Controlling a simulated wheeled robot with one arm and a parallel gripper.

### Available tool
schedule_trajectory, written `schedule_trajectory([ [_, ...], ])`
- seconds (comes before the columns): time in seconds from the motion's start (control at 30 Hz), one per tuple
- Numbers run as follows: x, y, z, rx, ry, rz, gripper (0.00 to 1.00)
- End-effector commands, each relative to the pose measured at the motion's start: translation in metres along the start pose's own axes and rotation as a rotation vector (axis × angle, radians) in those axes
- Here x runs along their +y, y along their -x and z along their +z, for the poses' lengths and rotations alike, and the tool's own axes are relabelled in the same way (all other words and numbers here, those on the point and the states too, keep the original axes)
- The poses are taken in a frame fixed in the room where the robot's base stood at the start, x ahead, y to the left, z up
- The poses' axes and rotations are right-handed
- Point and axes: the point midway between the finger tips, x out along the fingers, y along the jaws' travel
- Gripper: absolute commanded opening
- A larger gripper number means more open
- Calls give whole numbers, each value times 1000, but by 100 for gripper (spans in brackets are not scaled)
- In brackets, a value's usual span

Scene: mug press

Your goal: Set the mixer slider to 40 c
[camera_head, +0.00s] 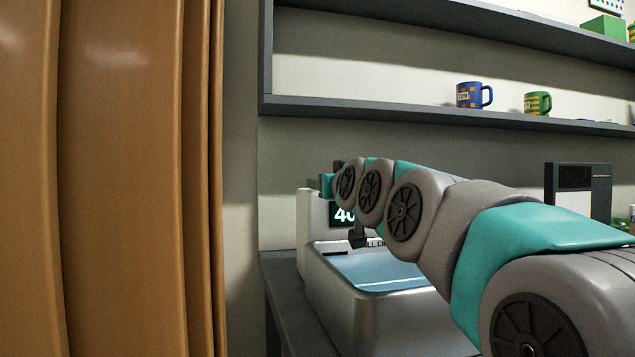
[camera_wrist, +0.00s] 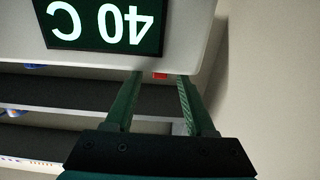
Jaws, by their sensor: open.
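The mixer display (camera_wrist: 106,23) reads "40 C" and appears upside down in the wrist view. A small red piece (camera_wrist: 160,76), likely the slider knob, shows at the edge of the white panel (camera_wrist: 195,40) near the display. My gripper (camera_wrist: 160,79) is open, its two fingers on either side of the red piece with a visible gap on both sides. In the head view my arm hides the gripper and the slider.
A metal basin (camera_head: 345,305) with blue water (camera_head: 380,268) stands below the mixer on a dark counter (camera_head: 292,310). A blue mug (camera_head: 468,95) and a green mug (camera_head: 537,103) stand on a shelf.

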Motion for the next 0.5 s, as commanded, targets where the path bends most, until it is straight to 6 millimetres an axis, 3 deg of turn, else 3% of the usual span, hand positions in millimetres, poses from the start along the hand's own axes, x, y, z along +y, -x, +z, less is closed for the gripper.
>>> schedule_trajectory([
  [0.5,1,-60,-2,3,0,1,55],
])
